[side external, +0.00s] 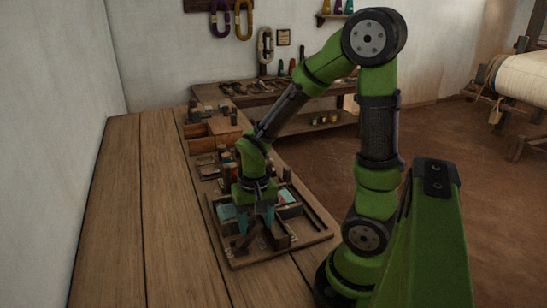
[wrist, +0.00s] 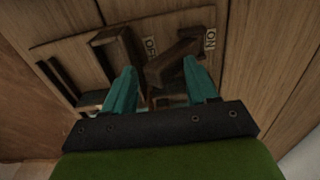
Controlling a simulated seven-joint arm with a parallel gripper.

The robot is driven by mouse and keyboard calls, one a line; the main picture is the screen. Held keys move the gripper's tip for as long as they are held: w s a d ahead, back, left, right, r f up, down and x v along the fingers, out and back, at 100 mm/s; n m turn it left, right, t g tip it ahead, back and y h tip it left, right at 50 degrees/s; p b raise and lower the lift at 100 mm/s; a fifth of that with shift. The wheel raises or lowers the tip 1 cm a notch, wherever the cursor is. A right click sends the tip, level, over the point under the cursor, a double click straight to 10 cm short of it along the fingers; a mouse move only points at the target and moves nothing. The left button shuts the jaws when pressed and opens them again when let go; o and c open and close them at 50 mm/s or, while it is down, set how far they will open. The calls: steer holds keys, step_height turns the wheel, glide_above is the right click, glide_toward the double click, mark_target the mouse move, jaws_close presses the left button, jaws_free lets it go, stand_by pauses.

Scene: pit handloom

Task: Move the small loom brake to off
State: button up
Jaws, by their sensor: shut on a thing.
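The small loom brake is a dark wooden lever (wrist: 172,64) on a wooden board. In the wrist view it leans right, its upper end close to the ON label (wrist: 210,38). The OFF label (wrist: 150,47) is to its left. My gripper (wrist: 162,82) has teal fingers on either side of the lever's lower part and is shut on it; the contact itself is partly hidden. In the side view my gripper (side external: 255,220) points down over the board (side external: 242,262), and the lever (side external: 241,246) shows below the fingers.
A dark wooden block (wrist: 120,50) stands just left of the lever in the wrist view. Narrow rails (wrist: 58,78) lie farther left. Behind the board are wooden boxes (side external: 203,142) and small parts. The left part of the workbench (side external: 135,215) is clear.

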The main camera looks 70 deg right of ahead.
mark_target(255, 223)
steer(key=shift+o, duration=0.9)
steer(key=shift+s+d+f, duration=0.1)
steer(key=shift+s+f, duration=0.15)
steer(key=shift+s, duration=0.15)
steer(key=shift+w+r, duration=0.2)
steer(key=shift+r, duration=3.2)
steer(key=shift+w+a+r+n, duration=0.1)
steer(key=shift+a+n, duration=0.3)
steer(key=shift+a, duration=0.1)
steer(key=shift+s+a+r+n+t+y, duration=0.3)
steer(key=shift+a+r+n+t, duration=0.4)
steer(key=shift+a+r+t, duration=0.85)
steer(key=shift+s+a+r+n+t+y, duration=0.15)
steer(key=shift+a+r+n+t+y, duration=0.45)
steer(key=shift+r, duration=1.7)
steer(key=shift+s+a+r+n+t+y, duration=0.15)
steer(key=shift+a+r+n+t, duration=0.65)
steer(key=shift+a+r+t, duration=0.9)
